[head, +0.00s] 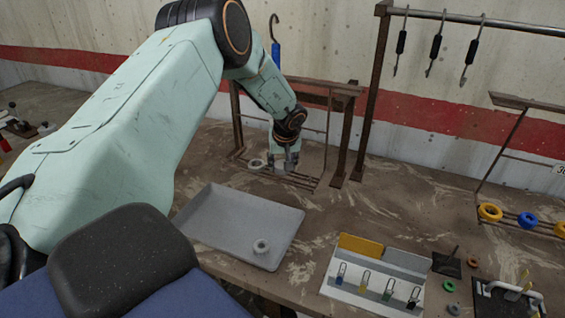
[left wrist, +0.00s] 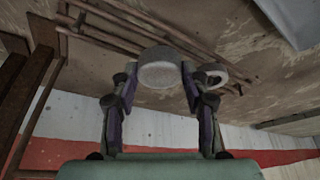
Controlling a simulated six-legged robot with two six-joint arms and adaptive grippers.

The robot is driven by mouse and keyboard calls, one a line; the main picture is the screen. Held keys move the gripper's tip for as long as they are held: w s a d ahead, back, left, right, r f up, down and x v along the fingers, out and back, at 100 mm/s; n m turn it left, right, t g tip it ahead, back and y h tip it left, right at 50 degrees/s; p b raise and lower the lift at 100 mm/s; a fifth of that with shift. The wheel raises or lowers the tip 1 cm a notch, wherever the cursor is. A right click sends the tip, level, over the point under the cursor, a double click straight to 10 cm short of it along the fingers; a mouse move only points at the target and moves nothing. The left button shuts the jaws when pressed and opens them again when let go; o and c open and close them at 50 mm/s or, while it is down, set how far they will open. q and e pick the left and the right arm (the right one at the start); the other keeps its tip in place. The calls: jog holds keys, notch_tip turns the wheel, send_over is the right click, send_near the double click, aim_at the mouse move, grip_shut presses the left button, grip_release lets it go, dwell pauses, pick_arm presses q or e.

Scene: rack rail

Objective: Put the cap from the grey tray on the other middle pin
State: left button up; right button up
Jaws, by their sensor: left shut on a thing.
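My left gripper (head: 286,166) is over the low brown rack (head: 300,180) at the back of the table. It is shut on a pale grey cap, seen between its fingers in the left wrist view (left wrist: 159,70). A pale ring-shaped cap (head: 257,164) sits on the rack left of the gripper; it also shows in the left wrist view (left wrist: 214,76), right of the held cap. I cannot make out the middle pins. My right gripper is not in view.
Brown uprights (head: 345,140) stand close right of the gripper. A rail with several hanging hooks (head: 436,48) is at the back right. Yellow and blue rings (head: 527,219) sit on a rack at far right. A white holder with padlocks (head: 350,292) lies at the front.

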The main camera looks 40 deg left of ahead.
pick_arm(q)
jog(key=shift+w+d+f+b, duration=0.1)
jog(key=shift+f+b, duration=0.3)
jog(key=shift+f, duration=0.1)
jog(key=shift+f, duration=0.3)
jog(key=o, duration=1.1)
jog(key=v, duration=1.2)
